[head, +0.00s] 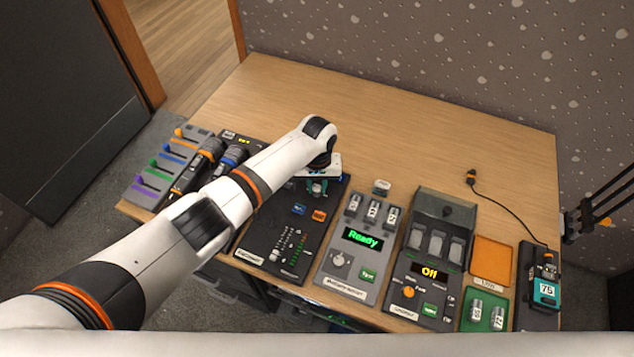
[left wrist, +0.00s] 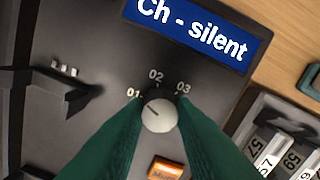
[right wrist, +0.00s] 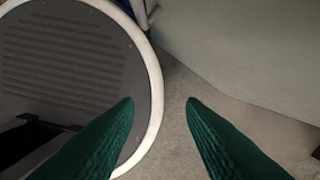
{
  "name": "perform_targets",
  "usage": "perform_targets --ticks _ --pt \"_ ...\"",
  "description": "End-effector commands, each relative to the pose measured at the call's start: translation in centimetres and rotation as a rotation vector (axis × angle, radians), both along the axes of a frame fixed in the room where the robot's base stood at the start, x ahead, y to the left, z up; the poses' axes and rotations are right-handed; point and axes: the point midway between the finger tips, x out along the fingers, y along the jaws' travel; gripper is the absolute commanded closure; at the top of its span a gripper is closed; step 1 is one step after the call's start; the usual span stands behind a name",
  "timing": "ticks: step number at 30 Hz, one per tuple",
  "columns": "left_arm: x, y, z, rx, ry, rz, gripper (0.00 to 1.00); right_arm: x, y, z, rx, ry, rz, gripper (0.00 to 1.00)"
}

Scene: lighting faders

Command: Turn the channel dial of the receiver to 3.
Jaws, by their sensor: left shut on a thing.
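The receiver is a dark panel (head: 268,226) on the table, under my left arm in the head view. Its channel dial (left wrist: 159,115) is a small pale round knob with marks 01, 02 and 03 around its upper side. The dark line on the knob points up-left, towards 01. The blue display (left wrist: 192,28) above it reads "Ch - silent". My left gripper (head: 318,187) is over the far part of the panel, its green fingers shut on the dial from both sides. My right gripper (right wrist: 160,102) is open and empty above the floor.
Right of the receiver stand a grey unit reading "Ready" (head: 362,235), a unit reading "Off" (head: 428,272), an orange tray (head: 491,254) and a green tray (head: 471,323). Fader strips (head: 160,170) are at left. A cable (head: 510,213) crosses the right side. The table's back is clear.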

Motion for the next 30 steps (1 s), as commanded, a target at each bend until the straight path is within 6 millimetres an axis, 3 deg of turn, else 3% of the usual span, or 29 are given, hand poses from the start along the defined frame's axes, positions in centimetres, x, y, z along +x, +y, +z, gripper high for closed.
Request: perform_targets --ticks 30 --pt "0.05 -0.02 0.07 -0.001 -0.001 -0.964 0.99 0.01 0.0 0.98 0.0 0.0 -0.001 0.64"
